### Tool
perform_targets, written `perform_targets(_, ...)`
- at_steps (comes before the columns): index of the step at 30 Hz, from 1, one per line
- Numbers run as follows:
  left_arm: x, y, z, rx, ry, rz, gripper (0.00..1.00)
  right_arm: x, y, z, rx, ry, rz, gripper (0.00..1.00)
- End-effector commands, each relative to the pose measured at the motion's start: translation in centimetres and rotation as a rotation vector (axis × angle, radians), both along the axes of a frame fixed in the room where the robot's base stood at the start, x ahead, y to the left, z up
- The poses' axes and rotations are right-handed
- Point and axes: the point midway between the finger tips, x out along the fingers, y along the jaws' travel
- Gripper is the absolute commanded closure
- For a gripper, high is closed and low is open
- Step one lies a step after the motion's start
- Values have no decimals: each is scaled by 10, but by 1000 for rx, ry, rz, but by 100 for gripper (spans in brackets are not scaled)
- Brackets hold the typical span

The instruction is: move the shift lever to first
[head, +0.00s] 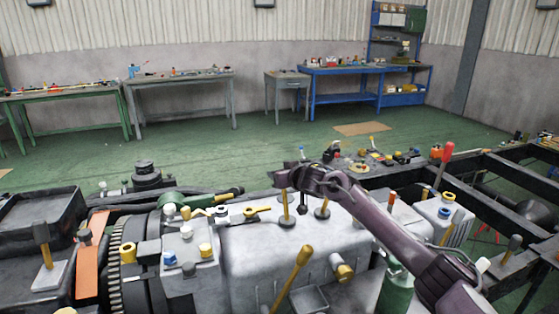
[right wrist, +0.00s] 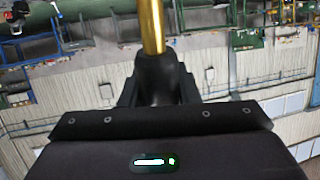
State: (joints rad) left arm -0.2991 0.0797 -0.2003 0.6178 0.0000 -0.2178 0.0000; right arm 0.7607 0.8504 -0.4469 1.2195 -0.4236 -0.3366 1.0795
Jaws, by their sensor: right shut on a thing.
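My right arm reaches in from the right in the head view. Its gripper (head: 283,181) is over the top of a thin yellow lever (head: 285,206), which rises from a dark round boot on the pale grey gearbox housing (head: 245,255). In the right wrist view a gold rod (right wrist: 152,25) stands between the dark fingers (right wrist: 155,78), which are shut on it. The lever's top is hidden by the gripper in the head view. A second short yellow lever (head: 321,209) stands just right of it, partly under my arm. My left gripper is not in view.
A larger yellow lever (head: 295,276) leans right in front. A red-handled lever (head: 443,160) stands at the right by the black chassis rails (head: 505,172). A green bottle (head: 394,292) is below my right arm. Workbenches (head: 180,83) line the far wall, with open green floor between.

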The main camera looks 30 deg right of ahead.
Motion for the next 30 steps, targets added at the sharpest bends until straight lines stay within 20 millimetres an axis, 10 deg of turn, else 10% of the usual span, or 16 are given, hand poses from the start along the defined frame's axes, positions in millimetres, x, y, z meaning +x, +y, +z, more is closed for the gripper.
perform_targets(13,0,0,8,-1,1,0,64,0,-2,0,8,20,-4,100)
perform_targets(14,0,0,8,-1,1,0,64,0,-2,0,8,20,-4,69)
perform_targets(18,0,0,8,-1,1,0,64,0,-1,0,7,21,-3,50)
perform_targets(30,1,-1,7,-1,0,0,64,-7,-1,0,6,24,-1,50)
